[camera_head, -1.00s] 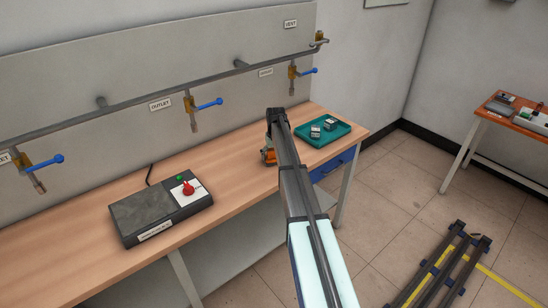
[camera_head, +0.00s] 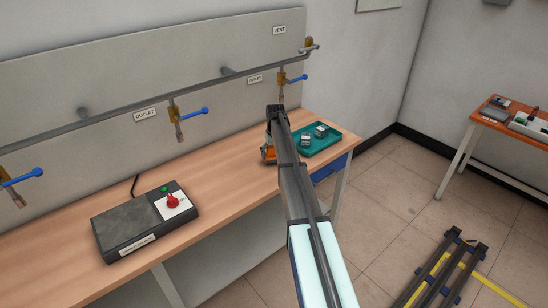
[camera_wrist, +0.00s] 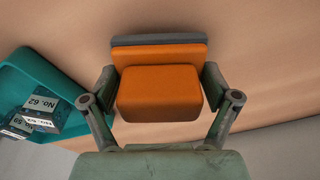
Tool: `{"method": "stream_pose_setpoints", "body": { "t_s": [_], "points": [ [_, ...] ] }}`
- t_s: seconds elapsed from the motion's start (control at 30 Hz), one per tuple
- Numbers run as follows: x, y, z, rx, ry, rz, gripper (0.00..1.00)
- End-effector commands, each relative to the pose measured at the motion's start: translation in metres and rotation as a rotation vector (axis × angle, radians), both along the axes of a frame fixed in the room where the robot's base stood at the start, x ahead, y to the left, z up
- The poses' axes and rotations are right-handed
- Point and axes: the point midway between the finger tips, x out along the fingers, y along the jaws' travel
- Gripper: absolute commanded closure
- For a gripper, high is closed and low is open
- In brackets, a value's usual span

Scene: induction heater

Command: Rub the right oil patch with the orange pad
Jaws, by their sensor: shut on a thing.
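My gripper (camera_wrist: 159,76) is shut on the orange pad (camera_wrist: 160,98), with one finger on each side of it in the wrist view. The pad has an orange block, a wider orange layer and a grey strip at its far edge. In the head view the pad (camera_head: 267,153) shows as a small orange piece over the back right of the wooden bench (camera_head: 225,175), left of the teal tray. I cannot tell whether it touches the bench top. I cannot make out any oil patch in either view; my arm and the pad hide part of the bench.
The teal tray (camera_head: 326,147) holds small numbered blocks (camera_wrist: 42,112) and lies close to the pad. A dark heater box (camera_head: 130,228) with a red knob (camera_head: 172,201) stands at the bench's left. Pipes with blue-handled valves (camera_head: 193,113) run along the wall behind.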

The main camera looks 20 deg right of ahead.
Motion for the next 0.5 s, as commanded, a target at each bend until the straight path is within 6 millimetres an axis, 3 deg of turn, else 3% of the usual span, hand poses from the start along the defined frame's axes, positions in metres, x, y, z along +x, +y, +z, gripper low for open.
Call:
{"method": "stream_pose_setpoints", "body": {
  "t_s": [0.5],
  "points": [
    [0.001,0.005,0.050,0.000,-0.001,0.005,0.51]
  ]
}}
